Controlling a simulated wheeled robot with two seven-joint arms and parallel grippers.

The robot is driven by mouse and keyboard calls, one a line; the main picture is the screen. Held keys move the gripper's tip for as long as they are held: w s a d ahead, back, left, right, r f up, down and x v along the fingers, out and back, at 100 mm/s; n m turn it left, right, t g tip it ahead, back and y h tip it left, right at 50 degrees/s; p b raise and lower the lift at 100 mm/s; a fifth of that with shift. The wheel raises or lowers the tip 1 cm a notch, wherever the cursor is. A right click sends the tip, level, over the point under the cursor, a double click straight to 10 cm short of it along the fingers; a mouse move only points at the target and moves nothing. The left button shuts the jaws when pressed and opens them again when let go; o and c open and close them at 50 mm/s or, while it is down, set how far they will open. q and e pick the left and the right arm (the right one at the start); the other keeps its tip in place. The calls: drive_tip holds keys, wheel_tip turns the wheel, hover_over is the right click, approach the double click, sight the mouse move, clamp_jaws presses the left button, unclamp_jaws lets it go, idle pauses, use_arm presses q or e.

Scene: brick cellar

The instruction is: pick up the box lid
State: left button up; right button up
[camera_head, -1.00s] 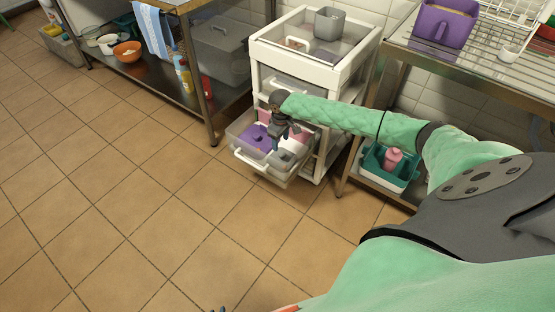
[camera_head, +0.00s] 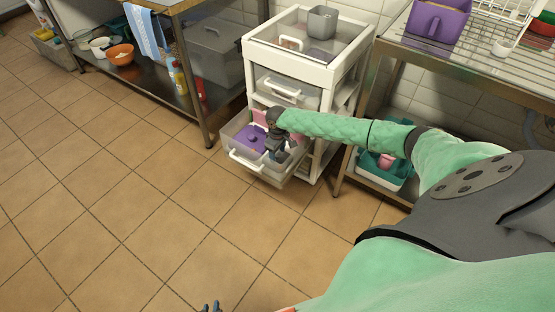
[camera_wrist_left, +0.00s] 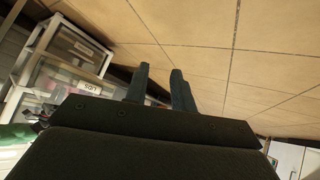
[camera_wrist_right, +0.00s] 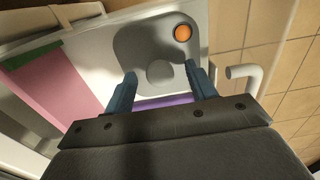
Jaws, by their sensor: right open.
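An open drawer (camera_head: 240,160) of the white cart holds several lids. A purple lid (camera_head: 251,138) with a knob lies at its left, and a pink piece (camera_head: 260,117) lies behind. My right gripper (camera_head: 275,155) is over the drawer's right part. In the right wrist view, a grey lid (camera_wrist_right: 135,45) with an orange disc and a grey knob lies beyond the open, empty fingers (camera_wrist_right: 160,72). The purple lid (camera_wrist_right: 160,102) shows partly behind the palm. Which one is the box lid, I cannot tell. My left gripper (camera_head: 211,307) is at the bottom edge; its fingers (camera_wrist_left: 159,75) are apart and empty.
The cart's top (camera_head: 315,60) carries a grey bin (camera_head: 323,22). A steel table (camera_head: 470,65) with a purple container stands at the right, a steel shelf unit (camera_head: 150,90) at the left. The tiled floor in front is clear.

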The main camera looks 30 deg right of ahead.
drive_tip(key=c, duration=1.1)
